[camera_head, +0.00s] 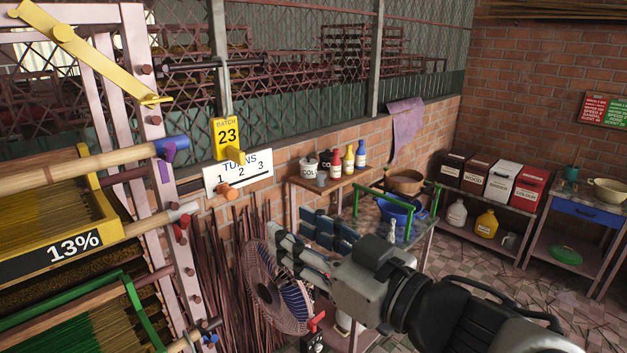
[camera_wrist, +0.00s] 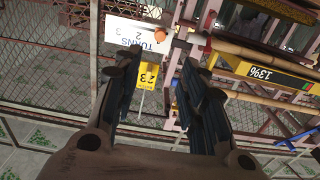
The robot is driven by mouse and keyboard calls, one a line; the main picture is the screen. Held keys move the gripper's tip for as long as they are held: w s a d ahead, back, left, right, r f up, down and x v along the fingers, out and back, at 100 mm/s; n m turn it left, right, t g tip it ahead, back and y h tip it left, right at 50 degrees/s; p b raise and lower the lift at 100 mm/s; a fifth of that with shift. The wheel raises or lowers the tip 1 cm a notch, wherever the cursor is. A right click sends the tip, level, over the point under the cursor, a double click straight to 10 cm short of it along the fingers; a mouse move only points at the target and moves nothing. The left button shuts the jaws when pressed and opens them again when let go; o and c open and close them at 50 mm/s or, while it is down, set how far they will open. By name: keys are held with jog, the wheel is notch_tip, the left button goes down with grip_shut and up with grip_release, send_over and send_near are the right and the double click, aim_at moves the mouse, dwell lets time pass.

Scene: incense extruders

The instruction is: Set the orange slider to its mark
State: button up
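The orange slider (camera_head: 228,191) is a small knob at the lower edge of the white TURNS card (camera_head: 262,177), which carries the numbers 1, 2 and 3. The knob seems to sit around the 1 to 2 part; its exact number is hard to tell. In the wrist view, upside down, the slider (camera_wrist: 160,35) and the card (camera_wrist: 122,27) show beyond the fingertips. My gripper (camera_head: 286,224) is open and empty, right of and below the card in the head view. In the wrist view its fingertips (camera_wrist: 161,58) stand apart, with the slider above the gap between them.
A yellow BATCH 23 card (camera_head: 226,134) hangs above the TURNS card. At left stands a pink rack with a yellow tray (camera_head: 125,229) marked 13% and protruding rods. A fan (camera_head: 268,290) stands below my gripper.

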aim_at(233, 193)
jog(key=x, duration=1.6)
jog(key=shift+w+a+b, duration=0.2)
jog(key=shift+b, duration=0.15)
jog(key=shift+c, duration=0.3)
grip_shut()
